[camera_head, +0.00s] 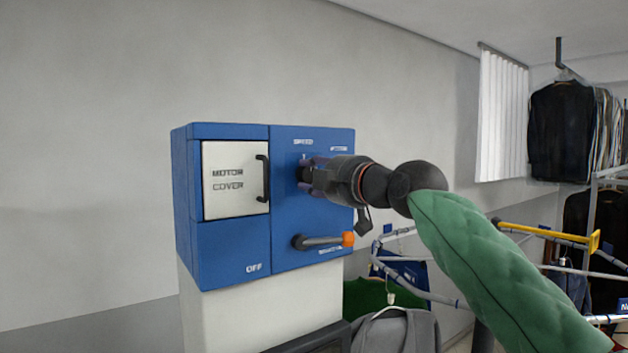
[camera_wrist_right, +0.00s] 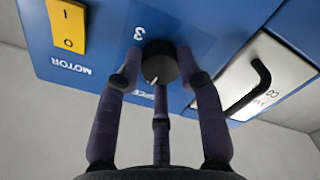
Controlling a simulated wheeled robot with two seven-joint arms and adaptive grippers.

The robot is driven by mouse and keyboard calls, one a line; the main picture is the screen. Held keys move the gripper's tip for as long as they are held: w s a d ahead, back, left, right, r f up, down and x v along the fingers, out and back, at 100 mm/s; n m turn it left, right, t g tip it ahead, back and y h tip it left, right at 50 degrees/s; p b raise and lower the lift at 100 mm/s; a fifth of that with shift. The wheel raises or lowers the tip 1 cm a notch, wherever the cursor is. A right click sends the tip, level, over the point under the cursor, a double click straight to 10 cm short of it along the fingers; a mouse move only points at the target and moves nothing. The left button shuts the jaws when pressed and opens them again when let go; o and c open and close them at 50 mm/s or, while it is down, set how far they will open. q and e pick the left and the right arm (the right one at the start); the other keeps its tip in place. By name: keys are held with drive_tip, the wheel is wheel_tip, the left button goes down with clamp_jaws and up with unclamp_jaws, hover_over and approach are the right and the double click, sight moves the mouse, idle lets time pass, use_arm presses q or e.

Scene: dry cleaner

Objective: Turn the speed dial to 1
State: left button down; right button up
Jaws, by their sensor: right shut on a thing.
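The speed dial (camera_wrist_right: 160,62) is a round black knob with a white pointer mark, on the blue control box (camera_head: 230,244). In the right wrist view, which shows the panel upside down, the mark points toward the lower left of the knob. A white 3 stands above the knob in that view; the other numbers are hidden or unclear. My right gripper (camera_head: 312,174) reaches in from the right below the SPEED label (camera_head: 303,142), its fingers closed around the dial. My left gripper is not in view.
A silver motor cover (camera_head: 225,197) with a black handle is left of the dial. A lever with an orange knob (camera_head: 348,239) sits below my right gripper. A yellow switch plate (camera_wrist_right: 67,25) shows in the wrist view. Racks and hanging clothes (camera_head: 556,130) stand at right.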

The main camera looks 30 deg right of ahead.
drive_tip(key=shift+w+a+f+n, duration=0.1)
drive_tip(key=shift+w+f+n, duration=0.1)
drive_tip(key=shift+f+n, duration=0.3)
drive_tip(key=shift+r, duration=0.15)
drive_tip(key=o, duration=1.1)
drive_tip(key=shift+o, duration=0.2)
drive_tip(key=shift+d+r, duration=0.1)
drive_tip(key=shift+d, duration=0.1)
drive_tip(key=shift+s+r, duration=0.1)
drive_tip(key=shift+s, duration=0.2)
drive_tip(key=s, duration=1.1)
drive_tip(key=shift+s+d, duration=0.25)
drive_tip(key=shift+d, duration=0.15)
